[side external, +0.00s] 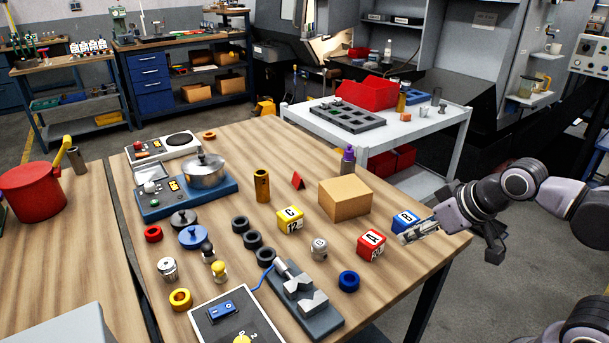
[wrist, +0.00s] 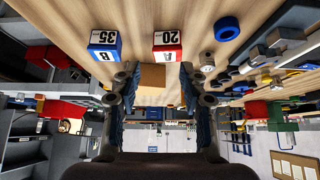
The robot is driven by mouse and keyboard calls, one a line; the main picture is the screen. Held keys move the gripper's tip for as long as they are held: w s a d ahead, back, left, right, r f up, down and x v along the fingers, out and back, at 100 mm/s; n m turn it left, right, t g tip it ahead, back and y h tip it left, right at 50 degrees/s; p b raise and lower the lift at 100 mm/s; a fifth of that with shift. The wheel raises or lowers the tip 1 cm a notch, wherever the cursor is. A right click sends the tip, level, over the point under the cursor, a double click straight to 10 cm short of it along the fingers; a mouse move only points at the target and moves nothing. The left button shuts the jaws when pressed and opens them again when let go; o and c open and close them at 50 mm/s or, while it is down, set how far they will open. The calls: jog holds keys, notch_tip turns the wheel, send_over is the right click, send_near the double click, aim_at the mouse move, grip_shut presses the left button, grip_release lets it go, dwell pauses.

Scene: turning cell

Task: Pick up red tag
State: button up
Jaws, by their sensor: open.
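The red tag (side external: 298,181) is a small red tent-shaped piece on the wooden table in the side external view. It stands left of the cardboard box and right of a brown cylinder. I cannot make it out in the wrist view. My gripper (side external: 416,233) is at the table's right edge, beside the blue cube, well to the right of the tag. In the wrist view my gripper (wrist: 158,78) shows two fingers spread apart with nothing held between them.
The cardboard box (side external: 344,198) stands between my gripper and the tag. A blue cube (side external: 404,221), red cube (side external: 371,244), yellow cube (side external: 290,220) and purple-capped bottle (side external: 348,160) are around it. A brown cylinder (side external: 261,186) stands close left of the tag. Bare wood lies behind the tag.

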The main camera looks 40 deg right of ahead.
jog(key=w+r+g+h, duration=0.1)
jog(key=w+r, duration=0.6)
jog(key=w, duration=0.4)
jog(key=m+g+h, duration=0.2)
jog(key=h, duration=0.1)
send_over(297, 176)
jog(key=s+a, duration=0.4)
notch_tip(297, 176, down, 7)
jog(key=x, duration=1)
jog(key=shift+w+d+f, duration=0.15)
jog(key=shift+w+f, duration=0.05)
jog(key=c, duration=0.8)
jog(key=shift+o, duration=0.2)
